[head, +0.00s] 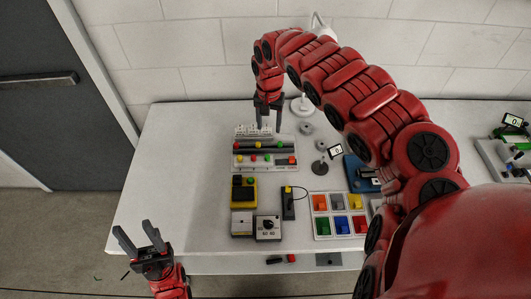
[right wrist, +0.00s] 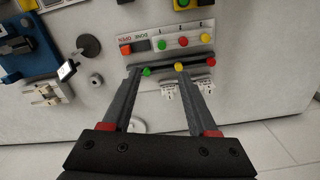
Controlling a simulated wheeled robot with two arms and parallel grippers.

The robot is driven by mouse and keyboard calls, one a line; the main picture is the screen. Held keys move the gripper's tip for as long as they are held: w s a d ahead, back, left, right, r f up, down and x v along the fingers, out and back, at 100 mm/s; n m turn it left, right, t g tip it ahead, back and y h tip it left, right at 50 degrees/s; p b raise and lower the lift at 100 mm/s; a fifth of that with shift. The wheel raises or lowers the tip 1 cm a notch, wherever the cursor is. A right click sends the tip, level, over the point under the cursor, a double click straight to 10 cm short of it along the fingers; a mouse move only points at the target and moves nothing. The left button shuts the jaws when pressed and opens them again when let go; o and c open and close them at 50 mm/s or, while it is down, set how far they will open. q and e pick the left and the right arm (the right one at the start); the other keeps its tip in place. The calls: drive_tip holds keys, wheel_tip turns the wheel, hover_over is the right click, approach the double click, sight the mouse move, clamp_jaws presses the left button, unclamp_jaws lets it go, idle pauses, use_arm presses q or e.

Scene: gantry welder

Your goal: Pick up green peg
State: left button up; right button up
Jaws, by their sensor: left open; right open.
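A dark rail on a white panel (head: 240,165) holds a green peg (head: 278,143), a yellow peg (head: 257,143) and a red peg (head: 236,145). In the right wrist view the green peg (right wrist: 146,71) is just inside the left finger, with the yellow peg (right wrist: 178,66) near the right finger. My right gripper (head: 268,122) is open and empty above the back edge of this panel; its fingers show in the right wrist view (right wrist: 162,72). I cannot tell its height over the pegs. My left gripper (head: 138,236) is open and empty off the table's front left.
Green, red and yellow buttons line the panel's front. A yellow box (head: 243,195), a dial box (head: 267,228) and a tray of coloured blocks (head: 340,239) stand in front. The table's left side is clear.

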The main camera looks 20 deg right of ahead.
wheel_tip(320, 180, down, 3)
drive_tip(key=b, duration=0.5)
hover_over(267, 156)
wheel_tip(267, 156, down, 7)
drive_tip(key=shift+w+d+r, duration=0.1)
drive_tip(key=shift+r, duration=0.1)
drive_tip(key=shift+f+p, duration=0.2)
drive_tip(key=shift+p, duration=0.4)
drive_tip(key=shift+d+f, duration=0.1)
drive_tip(key=shift+f, duration=0.2)
drive_tip(key=shift+s+f+p, duration=0.2)
drive_tip(key=shift+f+p, duration=0.35)
drive_tip(key=shift+f, duration=0.05)
drive_tip(key=f, duration=0.1)
drive_tip(key=f+p, duration=0.1)
drive_tip(key=shift+a+f, duration=0.25)
drive_tip(key=shift+f, duration=0.15)
drive_tip(key=shift+w+d+f+p, duration=0.1)
drive_tip(key=shift+f+p, duration=0.2)
drive_tip(key=shift+f, duration=0.4)
clamp_jaws()
